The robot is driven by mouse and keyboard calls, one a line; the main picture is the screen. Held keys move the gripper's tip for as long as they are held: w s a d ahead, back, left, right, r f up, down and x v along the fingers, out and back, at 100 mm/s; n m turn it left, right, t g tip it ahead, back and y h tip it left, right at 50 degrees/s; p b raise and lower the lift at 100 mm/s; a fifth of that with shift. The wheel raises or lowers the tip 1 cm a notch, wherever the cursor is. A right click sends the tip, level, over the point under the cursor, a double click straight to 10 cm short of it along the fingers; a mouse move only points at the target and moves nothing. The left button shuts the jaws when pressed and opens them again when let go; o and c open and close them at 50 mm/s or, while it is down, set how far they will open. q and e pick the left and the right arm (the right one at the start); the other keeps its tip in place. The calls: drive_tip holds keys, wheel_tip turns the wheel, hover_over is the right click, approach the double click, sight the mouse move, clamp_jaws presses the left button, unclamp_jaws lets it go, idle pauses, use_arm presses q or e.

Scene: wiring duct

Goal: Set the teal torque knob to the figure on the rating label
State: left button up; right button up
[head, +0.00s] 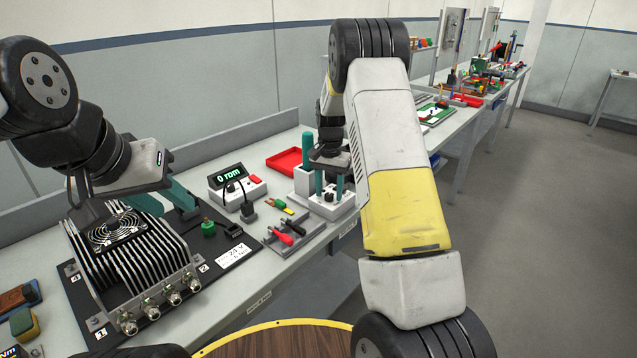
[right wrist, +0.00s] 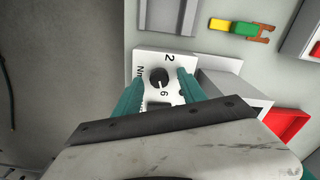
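A white torque box (head: 331,205) on the bench carries a round knob (right wrist: 159,77), which looks black, not teal, in the right wrist view. Its scale shows a 2, a 6 and "Nm"; the exact setting is unclear. My right gripper (right wrist: 157,88) is open, its teal fingers on either side of the knob with visible gaps. It also shows in the head view (head: 329,184). A white label (head: 236,256) on the black base plate reads "24 V"; its smaller print is unreadable. My left gripper (head: 168,200) is above the finned unit (head: 130,255), its teal fingers apart.
A teal cylinder (head: 306,142) stands in a block beside the torque box. A red tray (head: 288,160), a green knob (head: 208,228) and red and black plugs (head: 285,238) are nearby. A yellow-green block (head: 24,324) lies at left.

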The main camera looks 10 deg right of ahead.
sight(329, 194)
drive_tip(key=shift+r, duration=0.1)
wheel_tip(329, 194, up, 8)
drive_tip(key=shift+f, duration=0.2)
idle(0.4)
drive_tip(key=s+a+r+n+t+y, duration=0.2)
drive_tip(key=s+r+n+t, duration=0.1)
drive_tip(key=s+r, duration=1.2)
drive_tip(key=s+a+n+t, duration=0.1)
drive_tip(key=s+n, duration=0.1)
drive_tip(key=s, duration=0.7)
drive_tip(key=s+a+r+n+t, duration=0.1)
drive_tip(key=s+n+t, duration=0.1)
drive_tip(key=s, duration=0.8)
drive_tip(key=shift+a, duration=0.3)
